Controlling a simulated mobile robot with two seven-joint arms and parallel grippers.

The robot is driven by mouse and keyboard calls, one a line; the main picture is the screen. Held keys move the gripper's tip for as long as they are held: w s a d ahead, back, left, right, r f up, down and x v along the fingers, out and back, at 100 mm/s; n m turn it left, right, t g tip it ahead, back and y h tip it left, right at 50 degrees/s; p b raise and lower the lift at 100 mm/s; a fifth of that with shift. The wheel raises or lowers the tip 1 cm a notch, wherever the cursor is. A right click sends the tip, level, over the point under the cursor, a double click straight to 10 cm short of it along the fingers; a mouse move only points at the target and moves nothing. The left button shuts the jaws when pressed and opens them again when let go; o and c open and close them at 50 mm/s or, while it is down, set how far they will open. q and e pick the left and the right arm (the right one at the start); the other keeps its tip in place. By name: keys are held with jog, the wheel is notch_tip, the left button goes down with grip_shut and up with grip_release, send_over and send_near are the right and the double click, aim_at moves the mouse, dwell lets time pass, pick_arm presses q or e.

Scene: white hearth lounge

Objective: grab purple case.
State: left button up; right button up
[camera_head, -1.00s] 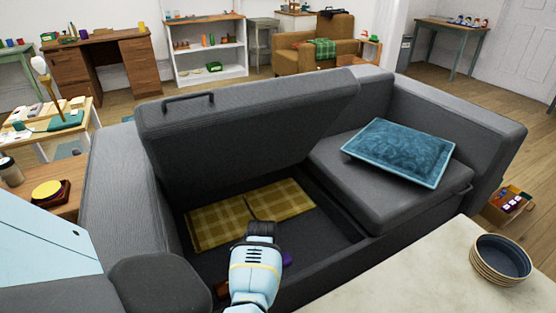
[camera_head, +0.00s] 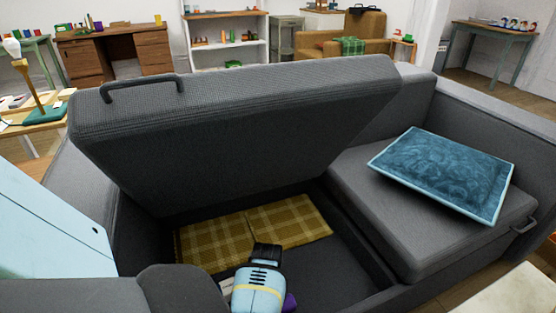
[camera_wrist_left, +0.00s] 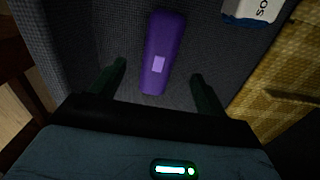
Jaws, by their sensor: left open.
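The purple case (camera_wrist_left: 164,50) lies on the dark floor of the sofa's storage compartment, seen in the left wrist view. It is long and narrow with a pale label. My left gripper (camera_wrist_left: 160,88) is open, with one finger on each side of the case's near end and a gap to both. In the head view, my left gripper (camera_head: 266,252) reaches down into the compartment and hides most of the case; a bit of purple (camera_head: 289,302) shows beside it. My right gripper is not in view.
The grey sofa's lid (camera_head: 240,130) stands raised behind the compartment. A yellow plaid blanket (camera_head: 290,221) lies inside, with a white and blue item (camera_wrist_left: 252,10) near the case. A blue cushion (camera_head: 445,172) rests on the right seat.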

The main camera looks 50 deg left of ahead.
pick_arm(q)
jog(key=shift+f+b, duration=0.7)
jog(key=shift+f, duration=0.65)
jog(key=shift+f+b, duration=1.7)
jog(key=shift+f, duration=0.85)
jog(key=shift+r, duration=0.1)
jog(key=shift+s, duration=0.1)
jog(key=c, duration=1.1)
jog(key=shift+o, duration=0.2)
jog(key=shift+r+p, duration=2.85)
jog(key=shift+r, duration=2.15)
